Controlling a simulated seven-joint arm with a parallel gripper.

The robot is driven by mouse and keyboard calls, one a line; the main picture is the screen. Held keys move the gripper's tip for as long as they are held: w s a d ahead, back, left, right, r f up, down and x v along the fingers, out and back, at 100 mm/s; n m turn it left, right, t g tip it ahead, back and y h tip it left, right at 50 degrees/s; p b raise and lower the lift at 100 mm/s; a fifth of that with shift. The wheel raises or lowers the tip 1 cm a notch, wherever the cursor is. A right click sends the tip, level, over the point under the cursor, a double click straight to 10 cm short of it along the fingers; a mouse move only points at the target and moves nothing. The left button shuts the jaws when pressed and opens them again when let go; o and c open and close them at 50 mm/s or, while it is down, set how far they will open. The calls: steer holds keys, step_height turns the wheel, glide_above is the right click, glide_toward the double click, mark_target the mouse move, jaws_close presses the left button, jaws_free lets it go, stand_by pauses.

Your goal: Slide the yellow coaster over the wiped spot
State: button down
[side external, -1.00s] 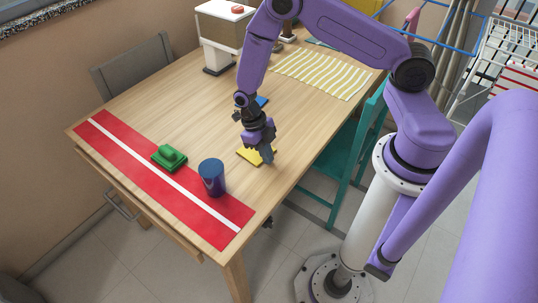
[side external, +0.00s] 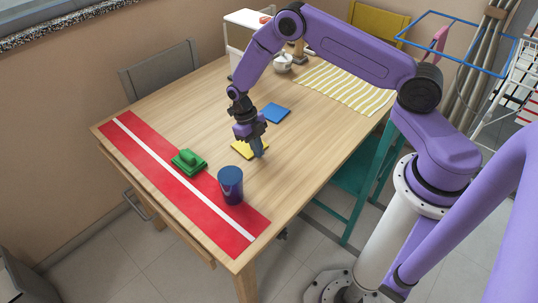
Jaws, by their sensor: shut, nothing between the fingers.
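The yellow coaster (side external: 241,149) lies flat on the wooden table, behind the dark blue cup. My gripper (side external: 259,154) is shut and points down, its fingertips low at the coaster's right edge. It hides part of the coaster. I cannot tell whether the tips touch the coaster or the table beside it. I cannot make out a wiped spot on the wood.
The dark blue cup (side external: 231,187) and a green block-like object (side external: 188,161) stand on or by the red runner (side external: 150,155) in front. A blue coaster (side external: 276,113) lies behind my gripper. A striped cloth (side external: 345,88) covers the back right. Bare wood lies to the right.

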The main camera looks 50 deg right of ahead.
mark_target(246, 147)
steer(key=shift+w+a, duration=0.1)
steer(key=shift+w, duration=3.1)
steer(key=shift+s, duration=0.1)
